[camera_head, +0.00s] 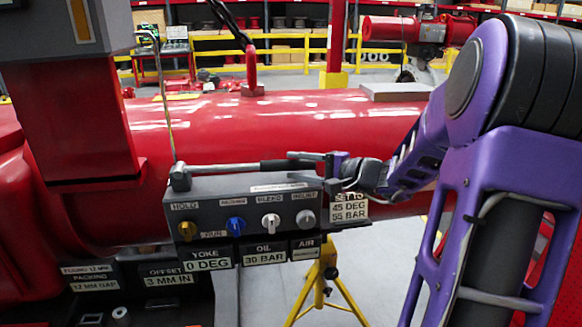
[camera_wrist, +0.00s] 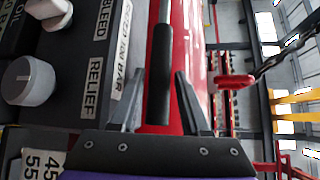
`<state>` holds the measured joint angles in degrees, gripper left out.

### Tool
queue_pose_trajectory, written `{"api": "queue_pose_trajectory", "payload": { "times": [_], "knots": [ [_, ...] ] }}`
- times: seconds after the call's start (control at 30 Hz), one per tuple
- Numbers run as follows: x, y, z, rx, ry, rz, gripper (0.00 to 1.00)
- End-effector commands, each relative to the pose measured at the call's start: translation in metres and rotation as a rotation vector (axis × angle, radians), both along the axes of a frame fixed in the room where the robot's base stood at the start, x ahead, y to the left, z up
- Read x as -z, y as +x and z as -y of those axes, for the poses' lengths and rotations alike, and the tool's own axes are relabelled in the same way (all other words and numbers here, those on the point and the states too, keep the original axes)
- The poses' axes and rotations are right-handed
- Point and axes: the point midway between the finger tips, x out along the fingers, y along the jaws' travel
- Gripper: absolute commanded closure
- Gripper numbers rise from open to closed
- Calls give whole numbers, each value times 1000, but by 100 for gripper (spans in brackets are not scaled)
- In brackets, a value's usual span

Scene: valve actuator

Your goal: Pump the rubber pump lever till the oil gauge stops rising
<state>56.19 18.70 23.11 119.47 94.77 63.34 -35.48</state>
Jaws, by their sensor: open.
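The pump lever (camera_head: 225,169) is a thin silver rod with a black rubber grip (camera_head: 282,165), lying nearly level above the grey control box (camera_head: 180,208). Its left end sits in a dark pivot. The oil gauge (camera_head: 265,257) on the box front reads 30 BAR. My gripper (camera_head: 312,160) is open at the grip's free end. In the wrist view, the black grip (camera_wrist: 160,75) reaches down between my two open fingers (camera_wrist: 158,78), with a visible gap on each side. I cannot tell whether the grip lies level with the fingers in depth.
The yoke display (camera_head: 208,264) reads 0 DEG. A tag (camera_head: 349,208) reads 45 DEG, 55 BAR. A large red cylinder (camera_head: 300,125) lies close behind the lever.

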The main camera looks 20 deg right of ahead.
Motion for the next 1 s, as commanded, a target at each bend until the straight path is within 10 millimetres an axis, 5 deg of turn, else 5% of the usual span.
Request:
{"api": "queue_pose_trajectory", "payload": {
  "times": [0.5,0.77,1.0],
  "knots": [
    [3,17,-11,1,-1,0,54],
    [3,16,-11,1,-1,0,100],
    [3,16,-11,1,-1,0,100]
  ]
}}
